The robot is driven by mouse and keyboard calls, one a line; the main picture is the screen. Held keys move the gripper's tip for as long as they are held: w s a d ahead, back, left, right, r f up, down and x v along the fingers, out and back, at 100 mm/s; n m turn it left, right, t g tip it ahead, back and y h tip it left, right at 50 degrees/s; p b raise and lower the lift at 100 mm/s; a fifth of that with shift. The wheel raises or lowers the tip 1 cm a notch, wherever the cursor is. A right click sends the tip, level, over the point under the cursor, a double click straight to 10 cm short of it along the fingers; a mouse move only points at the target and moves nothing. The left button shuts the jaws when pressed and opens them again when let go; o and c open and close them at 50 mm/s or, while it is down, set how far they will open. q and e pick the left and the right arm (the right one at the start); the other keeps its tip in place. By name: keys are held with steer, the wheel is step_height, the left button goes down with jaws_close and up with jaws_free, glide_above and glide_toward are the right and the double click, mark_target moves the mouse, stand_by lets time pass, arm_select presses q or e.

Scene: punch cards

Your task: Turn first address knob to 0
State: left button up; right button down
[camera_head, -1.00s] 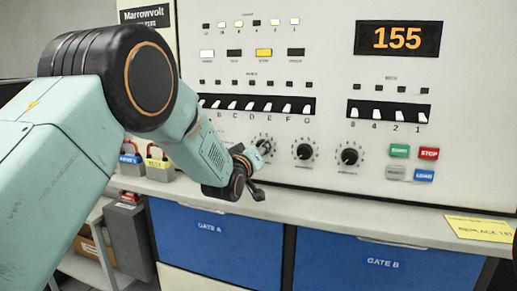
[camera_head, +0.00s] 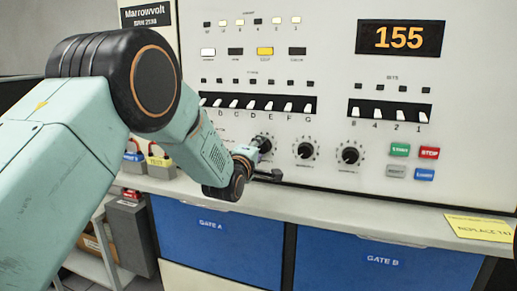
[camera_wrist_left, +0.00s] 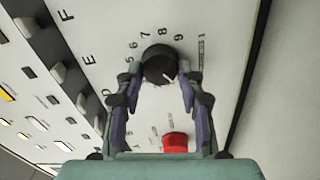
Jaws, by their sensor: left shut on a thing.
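The first address knob (camera_head: 263,143) is the leftmost of three black dial knobs on the white panel. It also shows in the left wrist view (camera_wrist_left: 158,64), with the digits 5 to 9 around its upper side. Its white mark points to the lower right in that view; the digit it points at is hidden or too unclear to read. My left gripper (camera_head: 258,160) is at this knob, its fingers on either side of it and shut on it, as the left wrist view (camera_wrist_left: 160,82) shows. My right gripper is out of view.
The middle knob (camera_head: 305,150) and the right knob (camera_head: 349,155) sit close to the right of my gripper. Rows of switches (camera_head: 262,105) are above. The display (camera_head: 401,38) reads 155. A counter ledge (camera_head: 350,205) juts out below, with a yellow note (camera_head: 480,227) on it.

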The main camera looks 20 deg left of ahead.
arm_select(q)
steer(key=shift+r+n, duration=0.1)
steer(key=shift+n, duration=0.7)
steer(key=o, duration=1.1)
steer(key=shift+w, duration=0.1)
steer(key=shift+o, duration=0.2)
steer(key=s, duration=1.2)
steer(key=shift+a, duration=0.2)
